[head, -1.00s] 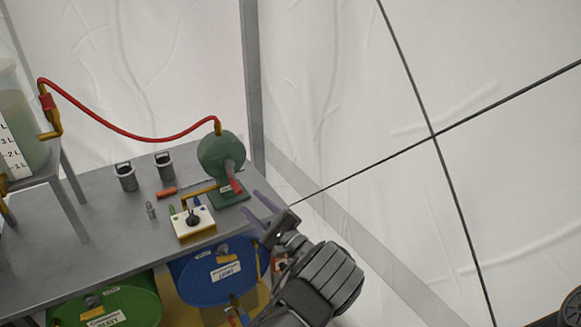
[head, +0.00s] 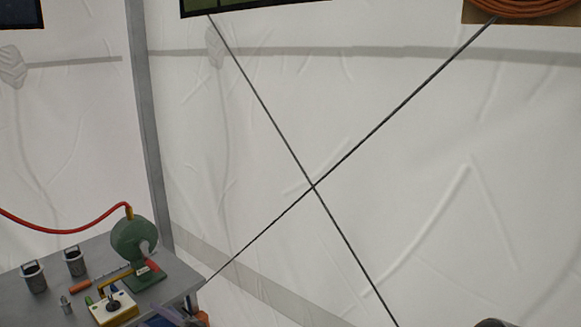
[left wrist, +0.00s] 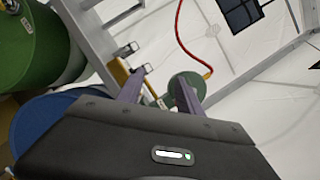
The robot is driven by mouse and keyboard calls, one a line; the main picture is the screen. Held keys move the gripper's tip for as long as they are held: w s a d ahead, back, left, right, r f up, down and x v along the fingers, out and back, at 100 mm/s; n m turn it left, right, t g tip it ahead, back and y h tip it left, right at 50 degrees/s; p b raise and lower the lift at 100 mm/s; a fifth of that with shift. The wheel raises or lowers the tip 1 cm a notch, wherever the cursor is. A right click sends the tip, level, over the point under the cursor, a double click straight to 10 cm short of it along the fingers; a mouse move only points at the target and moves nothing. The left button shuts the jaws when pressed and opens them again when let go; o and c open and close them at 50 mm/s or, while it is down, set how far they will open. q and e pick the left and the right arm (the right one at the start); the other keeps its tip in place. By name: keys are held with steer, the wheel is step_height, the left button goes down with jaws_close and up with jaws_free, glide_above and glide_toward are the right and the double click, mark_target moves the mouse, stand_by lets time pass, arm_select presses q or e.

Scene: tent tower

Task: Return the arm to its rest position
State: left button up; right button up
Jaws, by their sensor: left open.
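My left gripper (head: 166,317) shows only in part at the bottom edge of the head view, by the table's near right corner. Its two purple fingers also show in the left wrist view (left wrist: 158,92), spread apart with nothing held between them. The green pump (head: 132,240) stands beyond it on the grey table (head: 190,278), with the white switch box (head: 113,308) in front of the pump. In the left wrist view, the pump (left wrist: 187,86) appears behind the right finger, apart from the grip. My right gripper is not in view.
A red hose (head: 70,226) runs from the pump to the left. Two grey cups (head: 34,278) and an orange cylinder (head: 80,286) are on the table. A blue barrel (left wrist: 32,120) and green barrel (left wrist: 28,45) are close to the left gripper. White tent wall fills the right.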

arm_select(q)
step_height(320, 180, down, 14)
steer(key=s+a+n+t+h, duration=0.1)
steer(key=s+a+n+h, duration=0.1)
steer(key=h, duration=0.4)
steer(key=s+d+f+n+g+h+p, duration=0.1)
steer(key=s+d+f+n+h, duration=0.1)
steer(key=s+d+f+h, duration=0.3)
steer(key=s+d+f+n+g+h+p, duration=0.1)
steer(key=s+d+f+n+h, duration=0.15)
steer(key=f, duration=0.45)
steer(key=s+d+n+g+h, duration=0.3)
steer(key=s+d+n+h, duration=0.1)
steer(key=s+d, duration=0.6)
steer(key=s+d+n+g+h, duration=0.4)
steer(key=s+d+h, duration=0.2)
steer(key=s+d, duration=0.5)
steer(key=s, duration=0.4)
steer(key=shift+s+d+r, duration=0.2)
steer(key=shift+s+r, duration=0.15)
steer(key=shift+s, duration=0.05)
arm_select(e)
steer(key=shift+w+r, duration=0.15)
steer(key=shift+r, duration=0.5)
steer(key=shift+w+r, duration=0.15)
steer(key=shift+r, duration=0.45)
